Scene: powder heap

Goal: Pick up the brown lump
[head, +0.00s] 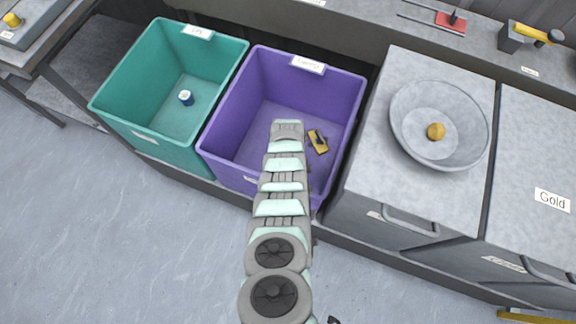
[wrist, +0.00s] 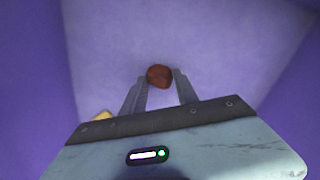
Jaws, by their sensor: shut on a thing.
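In the wrist view the brown lump (wrist: 158,74), small and reddish brown, sits between the tips of my gripper (wrist: 160,78). The two fingers are shut on it, one on each side. Behind it shows the pale purple inside of the purple bin (head: 225,120). In the head view my arm reaches over this bin, and it hides the lump and the fingertips. Whether the lump touches the bin floor cannot be told.
A yellow item with a dark part (head: 318,142) lies in the purple bin, right of my arm. The teal bin (head: 115,97) at left holds a small blue-and-white item (head: 186,97). A grey bowl (head: 408,112) with a golden lump (head: 436,131) stands on the right counter.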

